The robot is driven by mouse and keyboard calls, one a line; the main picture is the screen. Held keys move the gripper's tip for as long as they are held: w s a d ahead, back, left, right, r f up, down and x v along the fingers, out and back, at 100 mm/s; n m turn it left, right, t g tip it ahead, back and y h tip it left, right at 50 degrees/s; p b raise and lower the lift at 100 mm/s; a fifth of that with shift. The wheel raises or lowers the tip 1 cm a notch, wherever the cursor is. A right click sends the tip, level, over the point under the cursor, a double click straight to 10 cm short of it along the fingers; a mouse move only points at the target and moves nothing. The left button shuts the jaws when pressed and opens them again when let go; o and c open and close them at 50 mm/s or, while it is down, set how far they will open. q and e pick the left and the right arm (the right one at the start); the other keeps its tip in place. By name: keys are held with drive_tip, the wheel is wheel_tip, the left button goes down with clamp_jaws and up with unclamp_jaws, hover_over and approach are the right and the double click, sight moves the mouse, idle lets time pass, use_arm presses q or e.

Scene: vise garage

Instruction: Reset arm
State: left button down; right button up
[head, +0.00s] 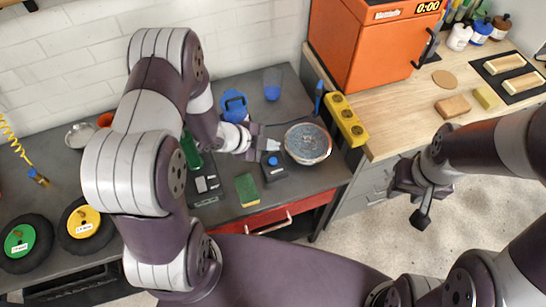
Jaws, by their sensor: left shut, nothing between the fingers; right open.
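My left arm reaches from the left over the grey workbench (225,205). My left gripper (268,146) is shut and empty. In the picture it lies just left of a round metal bowl (307,144) and above a small dark box with a blue knob (272,166); I cannot tell whether it touches either. My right arm comes in from the right. My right gripper (421,208) is open and empty, pointing down over the pale floor, in front of the wooden counter. Its fingertips are small and partly hidden.
A yellow block with holes (346,120) sits at the wooden counter's (390,110) left edge, below an orange oven (385,50). A green sponge (247,189), blue cup (272,84) and green bottle (191,150) are near my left arm. Floor (380,235) is clear.

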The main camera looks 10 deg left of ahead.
idle(0.7)
use_arm(q)
drive_tip(key=shift+s+a+f+n+g+y, duration=0.15)
drive_tip(key=shift+s+a+f+n+y, duration=0.15)
drive_tip(key=shift+a+f+n, duration=0.2)
drive_tip(key=shift+s+a+f+n+g+y, duration=0.15)
drive_tip(key=shift+s+a+f+n+y, duration=0.05)
drive_tip(key=shift+a+f+n+y, duration=0.25)
drive_tip(key=s+a+r+n+g+y, duration=0.25)
drive_tip(key=s+a+n+y, duration=0.25)
drive_tip(key=a+n, duration=0.35)
drive_tip(key=s+d+r+n, duration=0.2)
drive_tip(key=s+r+n, duration=0.1)
drive_tip(key=r, duration=0.4)
drive_tip(key=s+d+r+n+g, duration=0.1)
drive_tip(key=s+d+r+n, duration=0.2)
drive_tip(key=r, duration=0.4)
drive_tip(key=shift+s+n, duration=0.55)
drive_tip(key=shift+n, duration=0.65)
drive_tip(key=shift+s+d+g+y, duration=0.1)
drive_tip(key=shift+s+g+y, duration=0.05)
drive_tip(key=shift+g+y, duration=0.1)
